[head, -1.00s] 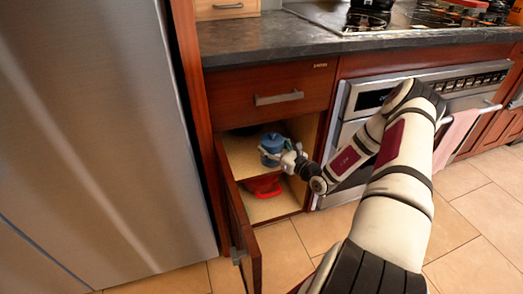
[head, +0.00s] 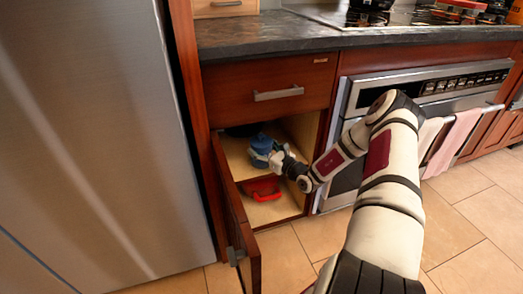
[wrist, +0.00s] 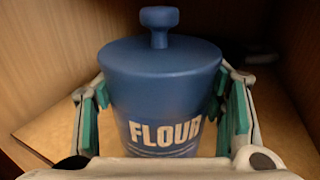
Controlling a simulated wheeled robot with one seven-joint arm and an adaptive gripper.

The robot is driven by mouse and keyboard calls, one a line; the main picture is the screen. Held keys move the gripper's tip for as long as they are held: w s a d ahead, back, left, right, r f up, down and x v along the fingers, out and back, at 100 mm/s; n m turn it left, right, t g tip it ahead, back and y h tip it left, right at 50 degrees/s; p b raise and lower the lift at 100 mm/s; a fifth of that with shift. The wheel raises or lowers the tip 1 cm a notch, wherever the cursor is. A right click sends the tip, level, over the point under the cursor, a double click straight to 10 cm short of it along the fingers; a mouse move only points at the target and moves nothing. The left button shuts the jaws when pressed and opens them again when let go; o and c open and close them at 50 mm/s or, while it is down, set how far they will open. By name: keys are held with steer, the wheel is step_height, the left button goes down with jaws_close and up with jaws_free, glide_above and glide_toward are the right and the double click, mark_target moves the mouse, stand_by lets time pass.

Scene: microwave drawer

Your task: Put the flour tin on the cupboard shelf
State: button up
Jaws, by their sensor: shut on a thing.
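The blue flour tin (head: 260,145), with a knobbed lid, is inside the open cupboard at the level of its shelf (head: 236,155). My gripper (head: 274,158) reaches in from the right and is shut on the tin. In the wrist view the tin (wrist: 160,85) stands between the green-padded fingers, its FLOUR label facing me. The tin looks tilted in the head view. Its base is hidden, so I cannot tell whether it touches the shelf.
A red object (head: 262,188) lies on the cupboard floor below the shelf. The cupboard door (head: 236,215) is swung open on the left. A closed drawer (head: 268,92) is just above the opening, and an oven (head: 350,135) stands to the right. A dark item lies behind the tin.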

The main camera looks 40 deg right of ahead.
steer(key=o, duration=1.8)
steer(key=shift+f, duration=0.1)
steer(key=shift+s+r, duration=0.2)
steer(key=shift+s, duration=0.05)
steer(key=s+d+p, duration=0.1)
steer(key=s+p, duration=0.2)
steer(key=s, duration=0.8)
steer(key=shift+s+d+p, duration=0.15)
steer(key=shift+s+p, duration=0.1)
steer(key=shift+p, duration=0.1)
steer(key=shift+f, duration=0.1)
